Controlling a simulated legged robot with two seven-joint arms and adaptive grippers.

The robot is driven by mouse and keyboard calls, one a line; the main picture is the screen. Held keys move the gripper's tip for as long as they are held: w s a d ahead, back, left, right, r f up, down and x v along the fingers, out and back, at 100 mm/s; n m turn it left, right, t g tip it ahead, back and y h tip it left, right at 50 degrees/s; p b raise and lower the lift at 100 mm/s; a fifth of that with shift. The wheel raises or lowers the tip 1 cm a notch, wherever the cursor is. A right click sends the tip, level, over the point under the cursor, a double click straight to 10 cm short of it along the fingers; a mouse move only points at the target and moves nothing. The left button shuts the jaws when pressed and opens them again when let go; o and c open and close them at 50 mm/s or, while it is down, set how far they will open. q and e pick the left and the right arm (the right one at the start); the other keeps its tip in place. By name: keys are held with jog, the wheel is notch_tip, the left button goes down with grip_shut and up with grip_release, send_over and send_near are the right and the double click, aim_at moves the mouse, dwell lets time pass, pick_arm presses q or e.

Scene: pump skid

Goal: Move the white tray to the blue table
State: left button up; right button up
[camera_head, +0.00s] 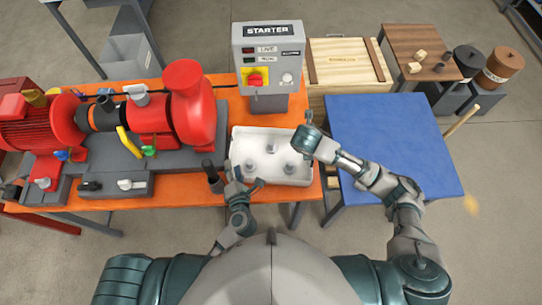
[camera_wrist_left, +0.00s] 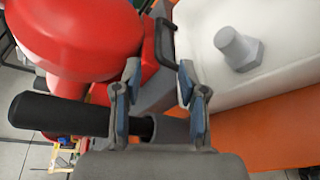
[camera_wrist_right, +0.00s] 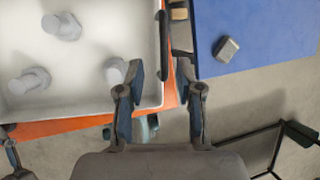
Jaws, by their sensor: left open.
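The white tray (camera_head: 268,174) rests on the orange table (camera_head: 180,192), with several grey bolts in it. It also shows in the left wrist view (camera_wrist_left: 285,75) and right wrist view (camera_wrist_right: 110,35). The blue table (camera_head: 395,135) stands to its right. My left gripper (camera_head: 240,180) is open at the tray's left side; the dark left handle (camera_wrist_left: 167,42) lies just ahead, between its fingertips. My right gripper (camera_wrist_right: 165,85) is open at the tray's right side; the dark right handle (camera_wrist_right: 163,45) lies ahead between its fingertips. Neither gripper visibly holds anything.
A red pump (camera_head: 155,115) stands left of the tray, and the grey starter box (camera_head: 268,60) behind it. A black cylinder (camera_wrist_left: 60,115) is near my left fingers. A small grey block (camera_wrist_right: 228,47) lies on the blue table, which is otherwise mostly clear. A wooden crate (camera_head: 347,65) stands behind.

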aim_at(229, 146)
pick_arm(q)
jog(key=x, duration=1)
jog(key=shift+w+a+f, duration=0.1)
jog(key=shift+w+a, duration=0.1)
jog(key=shift+w, duration=0.05)
pick_arm(e)
jog(key=x, duration=1)
jog(key=shift+w+f, duration=0.1)
jog(key=shift+w, duration=0.05)
pick_arm(q)
jog(key=shift+d, duration=0.15)
grip_shut()
pick_arm(e)
grip_shut()
